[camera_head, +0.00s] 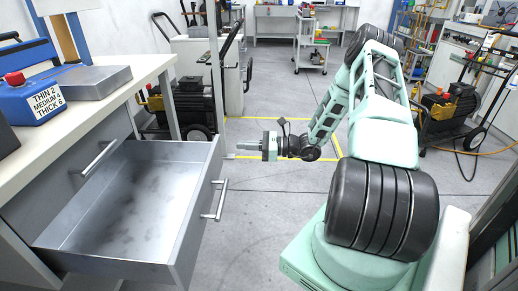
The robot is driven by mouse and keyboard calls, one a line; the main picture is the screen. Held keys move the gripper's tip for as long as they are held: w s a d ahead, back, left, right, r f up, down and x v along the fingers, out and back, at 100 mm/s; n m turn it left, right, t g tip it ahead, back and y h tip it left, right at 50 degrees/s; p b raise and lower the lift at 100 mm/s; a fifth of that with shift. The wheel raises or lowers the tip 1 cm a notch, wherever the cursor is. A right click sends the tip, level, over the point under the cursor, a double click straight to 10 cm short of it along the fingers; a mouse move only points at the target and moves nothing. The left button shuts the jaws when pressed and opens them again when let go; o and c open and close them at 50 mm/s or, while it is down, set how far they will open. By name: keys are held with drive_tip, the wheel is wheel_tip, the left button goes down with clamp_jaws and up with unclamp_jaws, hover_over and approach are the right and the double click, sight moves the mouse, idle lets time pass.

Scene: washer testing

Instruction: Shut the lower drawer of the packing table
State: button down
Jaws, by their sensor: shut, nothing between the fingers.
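The packing table (166,64) stands at the left of the head view. Its lower drawer (213,170) is pulled far out and looks empty inside. A bar handle (216,201) is on the front of this drawer. The upper drawer sits closed above it, with its own bar handle (99,158). My gripper (230,156) is shut and empty. In the picture it is just right of the far end of the drawer front, pointing left. I cannot tell whether it touches the drawer.
A blue container (32,100) with a red cap and a grey metal box (93,82) are on the tabletop. A wheeled machine (184,106) stands behind the table, another (447,112) at right. Grey floor with yellow lines is clear around my gripper.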

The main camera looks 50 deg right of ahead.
sight(217, 144)
drive_tip(key=shift+b+x, duration=0.55)
drive_tip(key=shift+x, duration=2.6)
drive_tip(key=shift+a, duration=0.1)
drive_tip(key=p+x, duration=0.2)
drive_tip(key=x, duration=2.5)
drive_tip(key=shift+w+a, duration=0.25)
drive_tip(key=shift+w, duration=0.1)
drive_tip(key=shift+d, duration=0.1)
